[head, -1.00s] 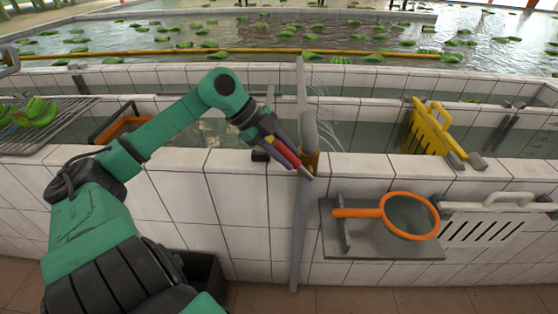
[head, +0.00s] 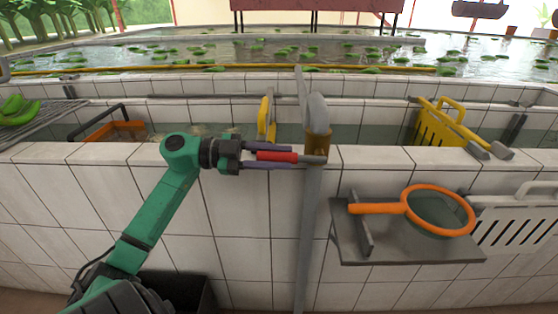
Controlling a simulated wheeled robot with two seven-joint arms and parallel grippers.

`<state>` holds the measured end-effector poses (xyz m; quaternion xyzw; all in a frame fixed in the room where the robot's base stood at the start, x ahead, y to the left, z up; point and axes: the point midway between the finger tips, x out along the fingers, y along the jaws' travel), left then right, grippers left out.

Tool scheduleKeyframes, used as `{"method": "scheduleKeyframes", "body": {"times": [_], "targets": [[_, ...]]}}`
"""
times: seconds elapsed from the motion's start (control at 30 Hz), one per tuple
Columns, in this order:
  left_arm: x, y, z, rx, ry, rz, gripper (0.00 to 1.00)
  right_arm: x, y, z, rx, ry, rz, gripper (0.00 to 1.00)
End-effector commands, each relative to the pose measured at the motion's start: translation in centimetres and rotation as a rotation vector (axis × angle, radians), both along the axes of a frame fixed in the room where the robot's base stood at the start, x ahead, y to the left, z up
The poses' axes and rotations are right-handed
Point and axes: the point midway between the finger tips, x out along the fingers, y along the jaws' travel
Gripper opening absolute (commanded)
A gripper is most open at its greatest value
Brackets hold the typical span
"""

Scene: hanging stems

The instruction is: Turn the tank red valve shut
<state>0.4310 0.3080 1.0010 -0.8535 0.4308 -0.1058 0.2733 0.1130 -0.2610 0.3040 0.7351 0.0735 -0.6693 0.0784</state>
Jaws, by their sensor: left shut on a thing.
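The red valve handle (head: 277,156) lies nearly level in the picture. Its grey end reaches the brass valve body (head: 318,146) under the curved grey spout (head: 318,112), at the tank wall's top edge. My left gripper (head: 276,155) comes in from the left. Its purple fingers are shut on the red handle, one above and one below, and cover part of it. No water stream shows at the spout. My right gripper is not in view.
A grey shelf (head: 380,243) with an orange-rimmed net (head: 437,186) juts from the wall at right. An orange crate (head: 115,131) sits behind the wall at left.

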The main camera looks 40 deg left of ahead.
Motion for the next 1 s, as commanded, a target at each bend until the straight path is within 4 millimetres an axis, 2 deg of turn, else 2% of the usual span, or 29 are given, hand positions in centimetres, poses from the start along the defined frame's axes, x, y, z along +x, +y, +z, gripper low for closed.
{"method": "scheduleKeyframes", "body": {"times": [0.03,0.1,0.67,0.7,0.77,1.0], "targets": [[0.02,-0.07,-0.82,-0.012,-0.002,-0.002,0.00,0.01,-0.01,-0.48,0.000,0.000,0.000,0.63],[0.03,-0.09,-0.96,-0.027,-0.013,-0.003,0.00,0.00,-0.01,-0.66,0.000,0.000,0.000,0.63],[0.02,-0.18,-1.25,-0.056,-0.030,-0.005,0.00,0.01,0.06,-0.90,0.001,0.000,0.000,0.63],[0.02,-0.18,-1.27,-0.056,-0.030,-0.005,0.41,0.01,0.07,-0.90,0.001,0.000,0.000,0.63],[0.02,-0.16,-1.20,-0.056,-0.031,-0.005,0.63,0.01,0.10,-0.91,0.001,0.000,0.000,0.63],[0.01,-0.11,-0.90,-0.056,-0.037,-0.004,0.63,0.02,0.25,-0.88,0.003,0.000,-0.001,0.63]]}}
